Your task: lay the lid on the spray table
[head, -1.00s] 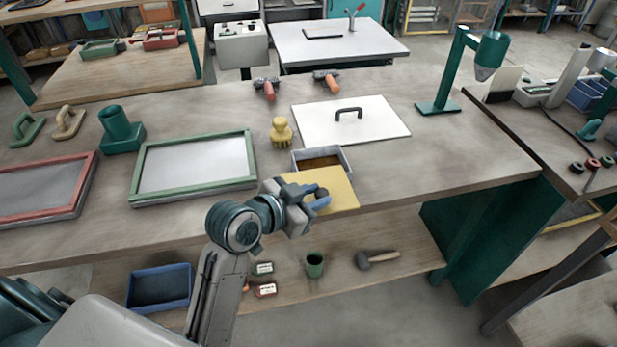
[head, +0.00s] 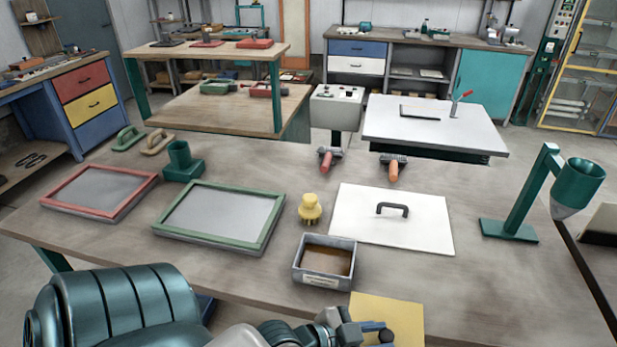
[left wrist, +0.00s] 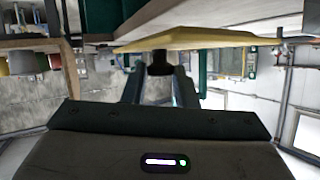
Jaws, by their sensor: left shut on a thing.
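My left gripper (head: 372,334) is at the bottom of the head view, shut on the dark knob of a flat yellow plate (head: 400,316), which looks like the lid. In the left wrist view the plate (left wrist: 195,39) shows edge-on, with the dark knob (left wrist: 160,64) between the fingers. In the head view the plate lies by the workbench's front edge; whether it touches the bench I cannot tell. The white-topped table (head: 470,141) behind the workbench looks like the spray table. My right gripper is out of view.
A control box (head: 335,107) stands left of the white-topped table.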

